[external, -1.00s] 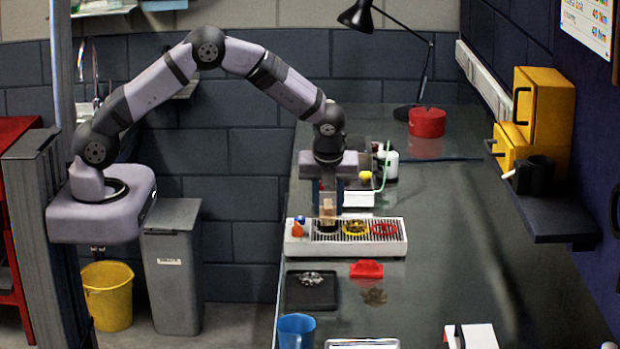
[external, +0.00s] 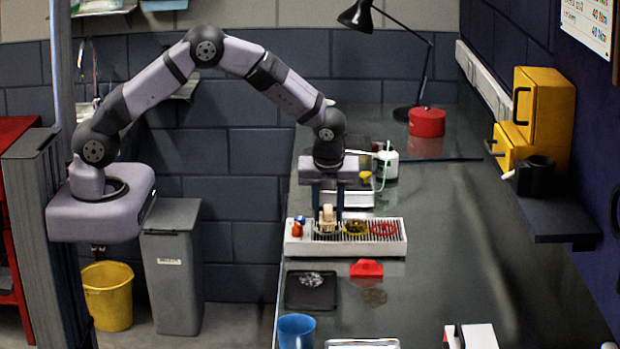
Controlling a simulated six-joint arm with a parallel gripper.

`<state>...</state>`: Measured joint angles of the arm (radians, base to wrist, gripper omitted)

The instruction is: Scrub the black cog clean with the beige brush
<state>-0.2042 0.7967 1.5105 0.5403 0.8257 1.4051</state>
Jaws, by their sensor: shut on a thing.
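My gripper (external: 328,214) points down over the left part of a white slatted tray (external: 350,246). It is shut on the beige brush (external: 327,216), which stands roughly upright between the fingers. The brush's lower end is at the black cog (external: 328,235), which lies on the tray and is largely hidden behind the brush. I cannot tell whether the bristles touch the cog. A yellow cog (external: 355,228) and a red cog (external: 384,229) lie to its right on the same tray.
Small orange and blue items (external: 297,227) sit at the tray's left end. In front are a black tray (external: 311,291), a red holder (external: 366,268) and a blue cup (external: 296,331). A white bottle (external: 387,165) stands behind.

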